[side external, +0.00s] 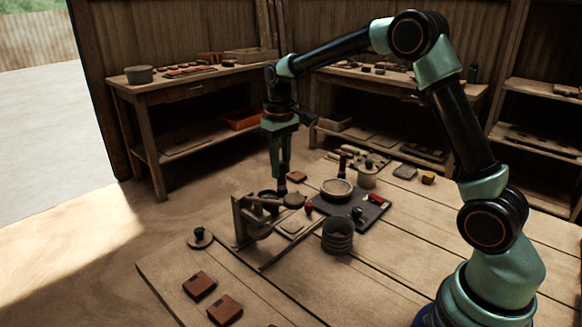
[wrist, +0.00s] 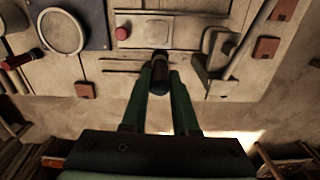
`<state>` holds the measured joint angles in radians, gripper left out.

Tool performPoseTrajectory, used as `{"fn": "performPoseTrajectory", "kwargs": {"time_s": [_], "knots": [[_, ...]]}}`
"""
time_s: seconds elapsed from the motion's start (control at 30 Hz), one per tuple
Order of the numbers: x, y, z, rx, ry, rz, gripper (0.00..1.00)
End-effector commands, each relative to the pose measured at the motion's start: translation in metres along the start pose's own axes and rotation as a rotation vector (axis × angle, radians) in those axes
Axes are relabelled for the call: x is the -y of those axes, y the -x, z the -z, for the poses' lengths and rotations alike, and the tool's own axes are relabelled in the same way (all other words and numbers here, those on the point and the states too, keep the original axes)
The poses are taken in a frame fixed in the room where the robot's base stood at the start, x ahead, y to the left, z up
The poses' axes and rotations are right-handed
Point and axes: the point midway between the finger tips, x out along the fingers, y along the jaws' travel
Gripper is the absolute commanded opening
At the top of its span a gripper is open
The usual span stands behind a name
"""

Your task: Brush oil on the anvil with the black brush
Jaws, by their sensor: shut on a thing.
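My gripper (side external: 280,168) points down over the far side of the bench, close to the press. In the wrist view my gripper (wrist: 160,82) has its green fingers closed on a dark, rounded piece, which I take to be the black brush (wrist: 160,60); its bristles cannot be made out. In the side view the dark brush (side external: 281,188) shows just below the fingertips. The wooden press (side external: 243,222) stands left of centre. A pale square plate (wrist: 152,29), probably the anvil, lies ahead of the brush in the wrist view. I cannot tell whether it is oiled.
A round pale dish (side external: 337,187) sits on a dark board (side external: 371,214). A ribbed pot (side external: 337,237) stands in front. Red-brown tiles (side external: 200,286) lie at the bench's near left. A dark-red handled tool (wrist: 22,58) lies left of the brush. The press lever is a nearby obstacle.

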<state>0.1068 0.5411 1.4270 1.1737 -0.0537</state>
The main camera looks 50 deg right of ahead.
Motion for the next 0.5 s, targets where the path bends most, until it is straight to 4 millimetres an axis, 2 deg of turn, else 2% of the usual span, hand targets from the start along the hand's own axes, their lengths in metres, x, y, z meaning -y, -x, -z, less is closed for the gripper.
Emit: {"fn": "performPoseTrajectory", "kwargs": {"time_s": [0.17, 0.5], "knots": [[-0.004, -0.008, 0.008, -0.001, -0.004, 0.0, 0.0], [-0.004, -0.03, 0.007, 0.001, -0.004, 0.0, 0.0]]}}
